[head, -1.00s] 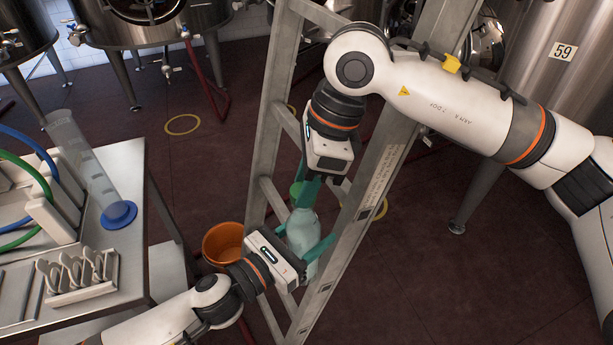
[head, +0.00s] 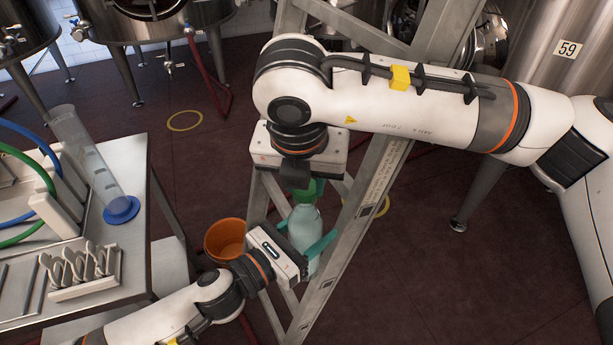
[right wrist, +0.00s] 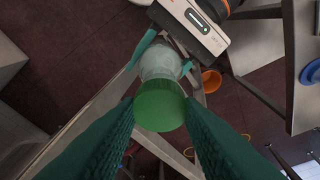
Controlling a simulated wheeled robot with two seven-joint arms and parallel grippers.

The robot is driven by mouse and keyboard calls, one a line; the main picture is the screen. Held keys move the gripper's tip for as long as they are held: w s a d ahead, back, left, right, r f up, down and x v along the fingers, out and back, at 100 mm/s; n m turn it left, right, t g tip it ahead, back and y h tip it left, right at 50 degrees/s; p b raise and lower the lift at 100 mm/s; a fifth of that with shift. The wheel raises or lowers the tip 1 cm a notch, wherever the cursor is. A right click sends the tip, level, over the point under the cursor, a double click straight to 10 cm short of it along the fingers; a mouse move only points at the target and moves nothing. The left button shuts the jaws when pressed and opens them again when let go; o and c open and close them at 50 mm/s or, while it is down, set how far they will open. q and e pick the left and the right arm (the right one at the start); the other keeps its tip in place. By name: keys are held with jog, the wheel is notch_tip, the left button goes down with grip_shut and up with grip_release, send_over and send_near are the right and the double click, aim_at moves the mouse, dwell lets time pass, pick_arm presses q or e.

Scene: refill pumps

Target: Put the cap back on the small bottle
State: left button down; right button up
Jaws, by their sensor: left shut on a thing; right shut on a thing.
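The small bottle (head: 304,228) is pale and translucent and stands upright in front of the ladder. My left gripper (head: 302,240) is shut on its body, one teal finger on each side. The green cap (head: 304,191) is right at the bottle's top. My right gripper (right wrist: 160,108) is shut on the cap from above, with a finger on each side of it in the right wrist view. There the cap (right wrist: 159,106) lines up with the bottle (right wrist: 160,62) and hides its mouth. I cannot tell whether the cap is seated.
A metal ladder (head: 366,205) stands close behind the bottle and both grippers. An orange bucket (head: 224,240) is on the floor to the left. A steel table (head: 128,160) at left holds a clear cylinder with a blue base (head: 121,210) and a rack (head: 80,285). Steel tanks stand behind.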

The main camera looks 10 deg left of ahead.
jog(key=m+h, duration=0.1)
jog(key=m, duration=0.3)
jog(key=shift+a, duration=0.2)
jog(key=m+g+h, duration=0.1)
jog(key=m, duration=0.3)
jog(key=shift+w, duration=0.1)
jog(key=m+g, duration=0.1)
jog(key=m, duration=0.4)
jog(key=shift+w+m+h, duration=0.15)
jog(key=shift+m+h, duration=0.25)
jog(key=m, duration=0.1)
jog(key=m+g, duration=0.1)
jog(key=shift+s+a+m, duration=0.2)
jog(key=shift+m, duration=0.1)
jog(key=shift+w+d+m, duration=0.1)
jog(key=shift+m, duration=0.5)
jog(key=shift+w, duration=0.15)
jog(key=shift+d, duration=0.1)
jog(key=o, duration=0.9)
